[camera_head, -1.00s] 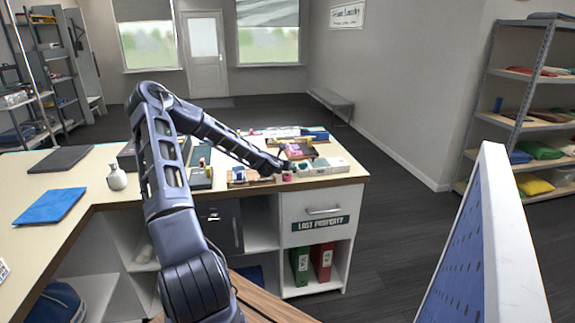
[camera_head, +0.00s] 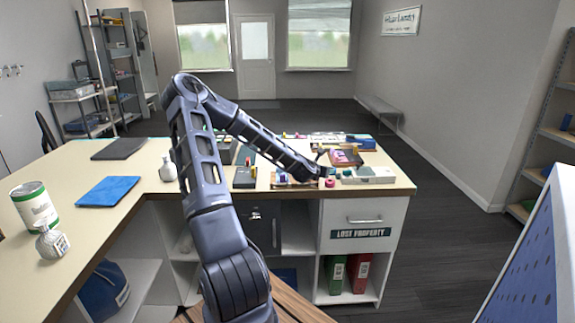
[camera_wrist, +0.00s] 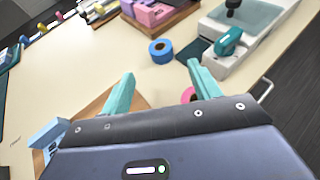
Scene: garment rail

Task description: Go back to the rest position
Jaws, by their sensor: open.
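My gripper (camera_head: 322,172) is at the end of my dark arm, over the right part of the counter (camera_head: 130,205), among small items. In the wrist view, its two teal fingers (camera_wrist: 161,76) stand apart with nothing between them. A blue roll (camera_wrist: 161,50) lies on the counter beyond the fingertips. A pink roll (camera_wrist: 188,95) is partly hidden behind the right finger; it also shows next to the gripper in the head view (camera_head: 330,182).
A white tray (camera_wrist: 285,22) and a brown tray with pink and purple pieces (camera_wrist: 160,15) lie beyond the fingers. A white bottle (camera_head: 168,170), blue cloth (camera_head: 108,190) and can (camera_head: 34,205) stand or lie on the left counter. A blue panel (camera_head: 535,260) rises at right.

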